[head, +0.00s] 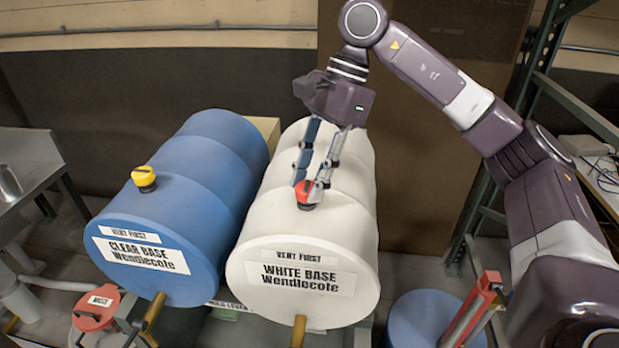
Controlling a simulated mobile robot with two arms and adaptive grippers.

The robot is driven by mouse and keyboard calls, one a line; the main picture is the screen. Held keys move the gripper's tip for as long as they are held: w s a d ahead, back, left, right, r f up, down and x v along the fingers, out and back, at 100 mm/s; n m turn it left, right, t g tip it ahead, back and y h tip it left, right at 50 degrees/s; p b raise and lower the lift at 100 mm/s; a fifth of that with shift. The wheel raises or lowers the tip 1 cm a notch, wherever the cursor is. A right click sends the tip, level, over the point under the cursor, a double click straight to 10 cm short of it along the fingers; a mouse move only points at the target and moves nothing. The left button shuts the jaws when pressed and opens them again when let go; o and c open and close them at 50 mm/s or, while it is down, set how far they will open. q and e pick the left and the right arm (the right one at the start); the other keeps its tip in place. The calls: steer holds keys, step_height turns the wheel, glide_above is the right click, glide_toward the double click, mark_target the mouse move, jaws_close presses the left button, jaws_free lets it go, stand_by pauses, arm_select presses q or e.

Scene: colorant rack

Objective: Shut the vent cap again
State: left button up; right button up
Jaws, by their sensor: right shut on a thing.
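The red vent cap (308,196) sits on top of the white drum (345,225), which lies on its side and is labelled WHITE BASE. My right gripper (313,185) reaches down from above, its fingers shut on the red cap. The fingers hide part of the cap, and I cannot tell whether it is screwed tight. A yellow vent cap (144,178) sits on top of the blue drum (205,160) to the left, labelled CLEAR BASE. My left gripper is not in view.
Taps (298,331) stick out from the drum fronts. A red-lidded waste container (96,308) stands at the lower left. A metal table (35,165) is at the left edge, a green shelf frame (540,60) at the right. A red-handled tool (478,302) stands at the lower right.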

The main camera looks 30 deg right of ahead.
steer(key=shift+f+m+t+b, duration=0.1)
steer(key=shift+m+t+b, duration=0.3)
steer(key=shift+m+b, duration=0.4)
steer(key=m+t+b, duration=0.1)
steer(key=m, duration=0.1)
steer(key=shift+s+m, duration=0.1)
steer(key=shift+m, duration=0.3)
steer(key=m, duration=0.2)
steer(key=m+t+b, duration=0.1)
steer(key=m, duration=0.1)
steer(key=shift+s+t+h, duration=0.1)
steer(key=shift+t+h, duration=0.2)
steer(key=shift+h, duration=0.1)
steer(key=m, duration=0.2)
steer(key=m+t+h+b, duration=0.1)
steer(key=m, duration=0.1)
steer(key=shift+a+r+m, duration=0.2)
steer(key=shift+m, duration=0.2)
steer(key=shift+s+m+t+h, duration=0.15)
steer(key=shift+m+h, duration=0.35)
steer(key=shift+m, duration=0.65)
steer(key=shift+w+m+t+h, duration=0.1)
steer(key=shift+m+t+h, duration=0.3)
steer(key=shift+m, duration=0.75)
steer(key=o, duration=1.2)
steer(key=shift+c, duration=0.2)
